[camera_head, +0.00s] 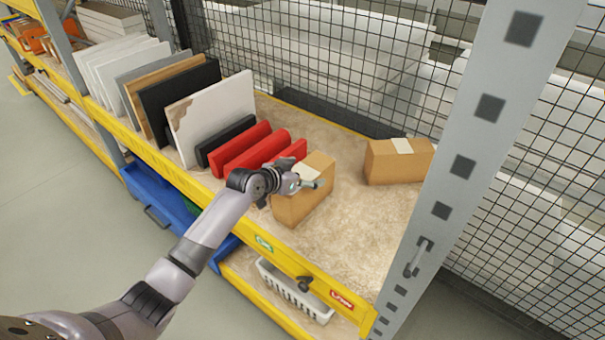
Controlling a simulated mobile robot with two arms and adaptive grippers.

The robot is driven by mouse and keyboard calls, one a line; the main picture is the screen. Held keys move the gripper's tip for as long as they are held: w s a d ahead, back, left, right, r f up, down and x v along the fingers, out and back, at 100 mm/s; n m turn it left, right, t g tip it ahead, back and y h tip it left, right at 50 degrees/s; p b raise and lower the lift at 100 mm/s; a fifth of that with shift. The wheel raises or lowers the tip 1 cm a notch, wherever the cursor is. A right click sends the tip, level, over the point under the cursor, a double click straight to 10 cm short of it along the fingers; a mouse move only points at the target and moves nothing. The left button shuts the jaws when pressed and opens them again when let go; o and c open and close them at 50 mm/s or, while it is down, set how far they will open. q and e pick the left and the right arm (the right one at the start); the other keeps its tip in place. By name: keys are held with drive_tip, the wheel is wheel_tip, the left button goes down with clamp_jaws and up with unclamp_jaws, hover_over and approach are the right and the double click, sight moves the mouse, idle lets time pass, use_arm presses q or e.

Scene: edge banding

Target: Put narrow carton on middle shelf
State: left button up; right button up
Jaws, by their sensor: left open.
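Two brown cartons are on the wood-topped shelf (365,240) with the yellow front beam. The nearer carton (300,207) stands near the front edge, with pale tape on its top. The other carton (398,162) lies farther back to the right, near the mesh, also with pale tape. I cannot tell for sure which is the narrow one. My left gripper (316,184) is open at the nearer carton's upper part, and my wrist covers its left side. Whether the fingers touch it is unclear. My right gripper is not in view.
Red blocks (252,146), a dark block and upright panels (215,112) stand left of the nearer carton. A grey perforated post (455,180) rises at right. A white basket (292,290) and a blue bin (165,195) are below. The shelf right of the nearer carton is clear.

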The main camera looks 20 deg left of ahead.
use_arm(q)
drive_tip(key=shift+r, duration=0.1)
drive_tip(key=v, duration=1.2)
drive_tip(key=shift+b, duration=0.45)
